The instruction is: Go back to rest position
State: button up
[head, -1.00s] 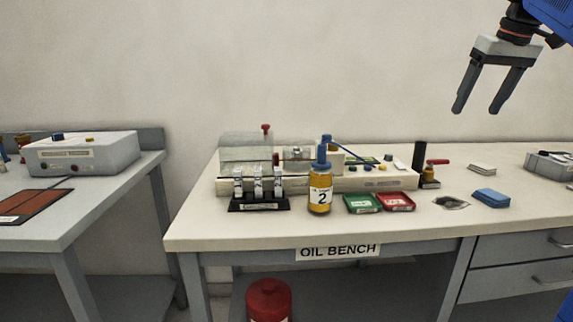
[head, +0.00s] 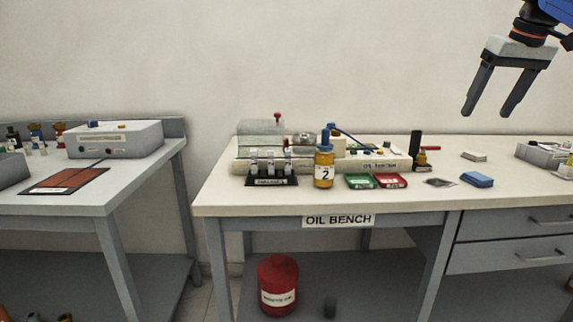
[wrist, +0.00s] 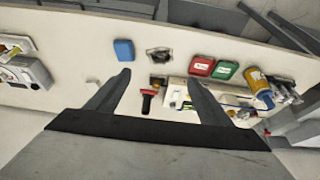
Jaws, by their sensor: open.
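My gripper (head: 491,112) hangs in the air at the upper right of the head view, above the right part of the oil bench (head: 330,207). Its two fingers point down and stand apart, with nothing between them. In the wrist view my gripper (wrist: 158,84) is open and empty over the bench top. It touches nothing.
On the bench stand a yellow bottle marked 2 (head: 324,170), a vial rack (head: 272,181), green (head: 360,181) and red (head: 390,180) trays, and a blue block (head: 477,179). A red canister (head: 278,285) stands below. Another table (head: 90,205) is at left.

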jog(key=s+a+f, duration=0.6)
jog(key=f, duration=0.3)
jog(key=s+a+f, duration=0.6)
jog(key=a+f, duration=0.1)
jog(key=f, duration=0.2)
jog(key=s+a+f, duration=0.2)
jog(key=s+f, duration=0.4)
jog(key=f, duration=0.4)
jog(key=s+a+f, duration=0.2)
jog(key=s+f, duration=0.5)
jog(key=f, duration=0.4)
jog(key=shift+a+f, duration=0.15)
jog(key=shift+a, duration=0.2)
